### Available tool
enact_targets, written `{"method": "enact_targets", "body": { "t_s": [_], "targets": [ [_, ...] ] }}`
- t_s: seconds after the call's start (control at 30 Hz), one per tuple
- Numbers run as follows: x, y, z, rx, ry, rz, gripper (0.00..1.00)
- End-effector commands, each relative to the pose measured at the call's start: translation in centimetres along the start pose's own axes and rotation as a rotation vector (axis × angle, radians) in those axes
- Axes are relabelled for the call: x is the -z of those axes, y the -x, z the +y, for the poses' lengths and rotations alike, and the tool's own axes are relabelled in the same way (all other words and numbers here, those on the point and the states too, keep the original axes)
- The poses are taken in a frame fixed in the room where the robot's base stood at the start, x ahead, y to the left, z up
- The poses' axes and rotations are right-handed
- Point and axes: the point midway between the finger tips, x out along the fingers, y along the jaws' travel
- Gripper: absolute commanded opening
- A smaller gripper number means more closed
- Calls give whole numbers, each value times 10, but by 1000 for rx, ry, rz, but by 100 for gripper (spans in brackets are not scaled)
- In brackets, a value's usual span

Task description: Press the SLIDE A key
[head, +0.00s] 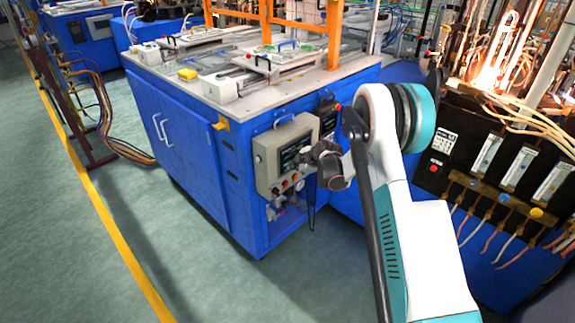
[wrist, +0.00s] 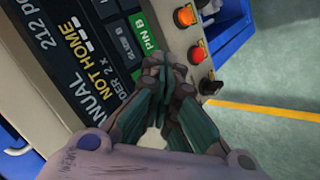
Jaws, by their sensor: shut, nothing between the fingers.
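The grey control box (head: 285,152) with a dark screen hangs on the front of the blue cabinet. In the wrist view the screen (wrist: 92,45) shows tilted text such as "MANUAL" and "NOT HOME". A dark key labelled SLIDE B (wrist: 126,45) and a green key labelled PIN B (wrist: 146,33) show near its right edge. I cannot make out a SLIDE A label; my gripper hides part of the screen. My gripper (wrist: 165,62) is shut and empty, its tips in front of the keys' edge. I cannot tell whether they touch. In the head view my gripper (head: 308,157) is beside the box.
An orange lamp button (wrist: 185,16), a red button (wrist: 198,55) and a black selector knob (wrist: 210,87) sit on the panel right of my fingertips. The blue cabinet (head: 190,160) carries slide units on top. A burner bench with flowmeters (head: 487,155) stands at right.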

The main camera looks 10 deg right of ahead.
Motion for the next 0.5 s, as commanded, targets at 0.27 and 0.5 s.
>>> {"method": "enact_targets", "body": {
  "t_s": [0.27,0.5],
  "targets": [
    [-6,9,-6,0,-1,0,0],
    [-7,9,-7,0,0,0,0]
  ]
}}
